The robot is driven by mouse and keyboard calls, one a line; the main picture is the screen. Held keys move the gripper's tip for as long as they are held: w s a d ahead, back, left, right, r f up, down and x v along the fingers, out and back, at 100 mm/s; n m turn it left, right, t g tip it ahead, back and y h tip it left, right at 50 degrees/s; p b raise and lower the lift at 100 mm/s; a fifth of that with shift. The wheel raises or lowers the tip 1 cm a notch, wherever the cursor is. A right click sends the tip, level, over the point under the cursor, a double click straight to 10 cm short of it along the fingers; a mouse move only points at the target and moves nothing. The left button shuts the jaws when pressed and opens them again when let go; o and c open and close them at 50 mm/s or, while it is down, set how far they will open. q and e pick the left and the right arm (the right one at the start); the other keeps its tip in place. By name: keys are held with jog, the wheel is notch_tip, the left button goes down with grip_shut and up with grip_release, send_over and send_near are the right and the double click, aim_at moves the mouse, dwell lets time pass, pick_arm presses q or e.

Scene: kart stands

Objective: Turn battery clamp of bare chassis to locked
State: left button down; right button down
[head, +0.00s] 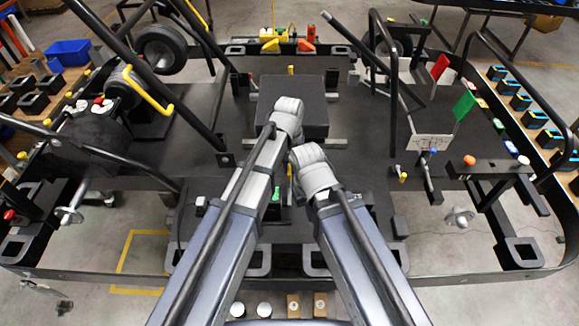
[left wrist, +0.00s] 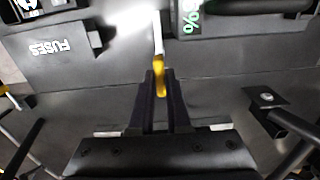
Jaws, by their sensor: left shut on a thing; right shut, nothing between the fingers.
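A lever with a pale shaft and a yellow tip (left wrist: 160,82), which looks like the battery clamp, shows in the left wrist view. The dark fingers of my left gripper (left wrist: 160,78) are shut on its yellow end. In the head view my left gripper (head: 288,106) is over the large black block (head: 312,92) at the middle of the chassis; its fingertips are hidden by its grey wrist. My right gripper (head: 312,162) is lower and nearer, over the chassis deck, shut and empty. Whether the clamp is locked cannot be told.
A dark box marked FUSES (left wrist: 62,55) and a box with a green percent display (left wrist: 191,18) flank the lever. Black frame tubes rise on both sides. A red flag (head: 440,67) and a green flag (head: 464,104) stand at the right.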

pick_arm(q)
jog(key=c, duration=0.9)
grip_release()
jog(key=shift+r, duration=0.1)
notch_tip(320, 180, up, 8)
jog(key=p, duration=0.8)
jog(key=shift+f, duration=0.2)
jog(key=s+a+f+m+b, duration=0.1)
jog(key=s+a+f+b, duration=0.1)
jog(key=s, duration=0.3)
jog(key=s+a+f+m+b, duration=0.1)
jog(key=s+a+f+b, duration=0.1)
jog(key=s, duration=0.4)
jog(key=s+a+f+m+y+b, duration=0.1)
jog(key=s+a+f+b, duration=0.1)
jog(key=s+f+b, duration=0.2)
jog(key=shift+s+f+m+b, duration=0.15)
jog(key=shift+s+m+b, duration=0.15)
jog(key=shift+s, duration=0.4)
